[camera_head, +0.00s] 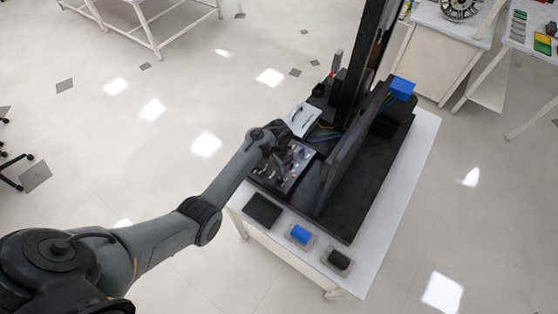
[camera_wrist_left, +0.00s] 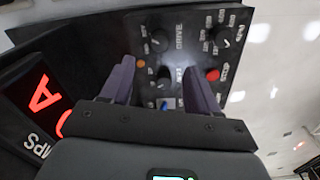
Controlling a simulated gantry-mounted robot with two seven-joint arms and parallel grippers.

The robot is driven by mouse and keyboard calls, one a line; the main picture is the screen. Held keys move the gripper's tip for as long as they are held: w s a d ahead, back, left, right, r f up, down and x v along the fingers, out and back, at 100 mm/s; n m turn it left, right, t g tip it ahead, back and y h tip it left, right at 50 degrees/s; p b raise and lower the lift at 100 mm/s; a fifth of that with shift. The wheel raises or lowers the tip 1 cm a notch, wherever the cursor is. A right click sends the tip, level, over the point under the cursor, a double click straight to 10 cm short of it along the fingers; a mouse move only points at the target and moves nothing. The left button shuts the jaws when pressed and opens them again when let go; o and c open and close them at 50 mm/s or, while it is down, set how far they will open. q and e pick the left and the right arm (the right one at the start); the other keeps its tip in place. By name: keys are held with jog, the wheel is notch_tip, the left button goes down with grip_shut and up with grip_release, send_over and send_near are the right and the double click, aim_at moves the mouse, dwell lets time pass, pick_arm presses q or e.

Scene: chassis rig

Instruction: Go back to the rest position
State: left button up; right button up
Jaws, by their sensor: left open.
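My left gripper (camera_head: 287,152) reaches over the control panel on the left side of the black chassis rig (camera_head: 375,185). In the left wrist view its two purple-grey fingers (camera_wrist_left: 158,78) are spread apart, with nothing held between them. A black knob (camera_wrist_left: 164,76) on the panel shows in the gap between the fingers; I cannot tell how far the tips are from the panel. Another knob (camera_wrist_left: 159,40) lies beyond it. A red button (camera_wrist_left: 212,75) is just right of the right finger, and an orange one (camera_wrist_left: 141,61) is near the left finger. My right gripper is not in view.
A lit red display (camera_wrist_left: 38,97) stands left of the fingers. On the white table (camera_head: 421,150) are a black tray (camera_head: 263,210), a blue block (camera_head: 301,234) and a dark block (camera_head: 340,259). A tall black post (camera_head: 362,60) rises behind. Floor left of the table is open.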

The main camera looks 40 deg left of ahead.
pick_arm(q)
jog(key=shift+r, duration=0.5)
